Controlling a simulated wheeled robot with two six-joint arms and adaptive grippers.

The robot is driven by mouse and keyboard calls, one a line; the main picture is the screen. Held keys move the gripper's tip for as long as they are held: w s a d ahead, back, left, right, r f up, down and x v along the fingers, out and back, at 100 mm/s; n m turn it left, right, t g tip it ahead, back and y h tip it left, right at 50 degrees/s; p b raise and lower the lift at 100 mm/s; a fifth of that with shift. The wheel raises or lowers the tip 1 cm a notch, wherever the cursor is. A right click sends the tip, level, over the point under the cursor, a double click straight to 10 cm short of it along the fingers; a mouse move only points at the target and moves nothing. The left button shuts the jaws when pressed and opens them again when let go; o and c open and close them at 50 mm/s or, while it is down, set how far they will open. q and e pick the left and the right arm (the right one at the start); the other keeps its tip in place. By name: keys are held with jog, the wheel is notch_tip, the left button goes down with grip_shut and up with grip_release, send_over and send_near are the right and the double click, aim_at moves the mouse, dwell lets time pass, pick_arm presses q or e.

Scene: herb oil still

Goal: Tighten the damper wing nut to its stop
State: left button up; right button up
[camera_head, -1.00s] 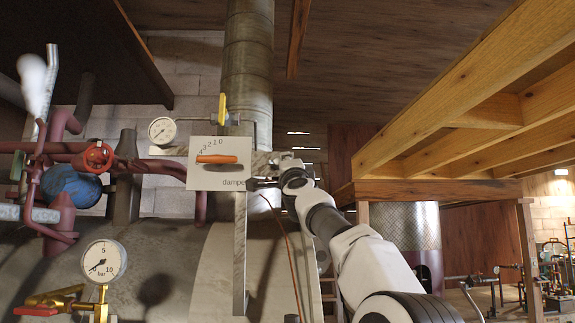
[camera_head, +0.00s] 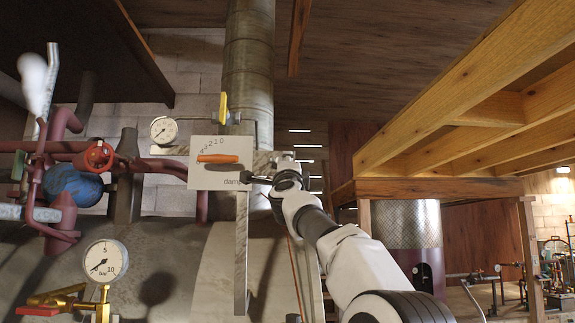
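The damper plate (camera_head: 205,148) is a white square with a number scale and the word "damper", partly covered at its lower right. An orange lever (camera_head: 218,159) lies nearly level across it, with a dark shadow below. My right gripper (camera_head: 246,178) reaches in from the lower right, its dark fingertips in front of the plate's lower right corner. Whether it touches anything, and how far its fingers are apart, is too small to tell. I cannot make out the wing nut clearly; it may be hidden by the gripper. My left gripper is not in view.
A flat metal bar (camera_head: 265,160) runs behind the plate, and the flue pipe (camera_head: 249,70) rises above it. Red pipes with a red valve wheel (camera_head: 96,157) and a pressure gauge (camera_head: 104,261) stand at left. A timber platform (camera_head: 450,100) overhangs the right.

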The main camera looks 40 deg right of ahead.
jog(key=shift+w+a, duration=0.1)
jog(key=shift+w, duration=0.05)
jog(key=shift+f, duration=0.1)
jog(key=v, duration=1.2)
dwell(0.4)
